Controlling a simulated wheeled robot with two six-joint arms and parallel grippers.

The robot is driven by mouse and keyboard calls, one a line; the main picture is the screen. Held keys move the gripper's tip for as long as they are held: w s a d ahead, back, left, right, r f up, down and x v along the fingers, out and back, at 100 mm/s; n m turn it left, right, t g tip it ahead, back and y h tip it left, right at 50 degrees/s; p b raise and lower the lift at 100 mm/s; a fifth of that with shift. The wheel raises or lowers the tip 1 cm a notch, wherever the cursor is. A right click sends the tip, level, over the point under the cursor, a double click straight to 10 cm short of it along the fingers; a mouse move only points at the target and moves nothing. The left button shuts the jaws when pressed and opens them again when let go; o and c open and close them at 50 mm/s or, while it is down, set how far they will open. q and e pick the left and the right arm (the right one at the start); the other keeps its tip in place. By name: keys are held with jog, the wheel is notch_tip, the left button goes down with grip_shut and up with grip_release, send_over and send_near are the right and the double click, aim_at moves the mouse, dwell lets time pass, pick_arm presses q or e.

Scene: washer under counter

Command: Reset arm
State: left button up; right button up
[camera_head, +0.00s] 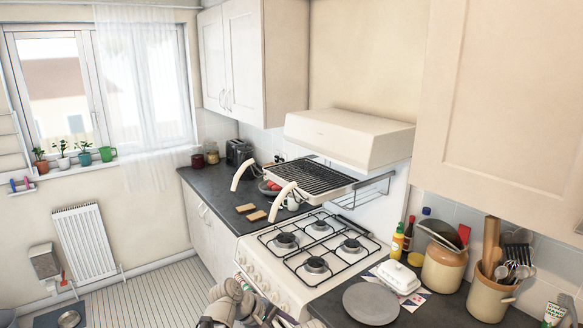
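Grey links of one of my arms show at the bottom edge of the head view, in front of the cooker (270,262). A darker end part beside them, possibly my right gripper (268,312), is cut off by the frame and partly hidden by the links. I cannot see whether its fingers are open or shut, and I see nothing held. My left gripper is not in view.
The cooker has several burners, with a raised grill (312,178) above. To its right the counter holds a grey plate (371,304), a white butter dish (398,277) and utensil crocks (490,296). A hood (350,138) overhangs. Floor (150,285) at left looks mostly clear.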

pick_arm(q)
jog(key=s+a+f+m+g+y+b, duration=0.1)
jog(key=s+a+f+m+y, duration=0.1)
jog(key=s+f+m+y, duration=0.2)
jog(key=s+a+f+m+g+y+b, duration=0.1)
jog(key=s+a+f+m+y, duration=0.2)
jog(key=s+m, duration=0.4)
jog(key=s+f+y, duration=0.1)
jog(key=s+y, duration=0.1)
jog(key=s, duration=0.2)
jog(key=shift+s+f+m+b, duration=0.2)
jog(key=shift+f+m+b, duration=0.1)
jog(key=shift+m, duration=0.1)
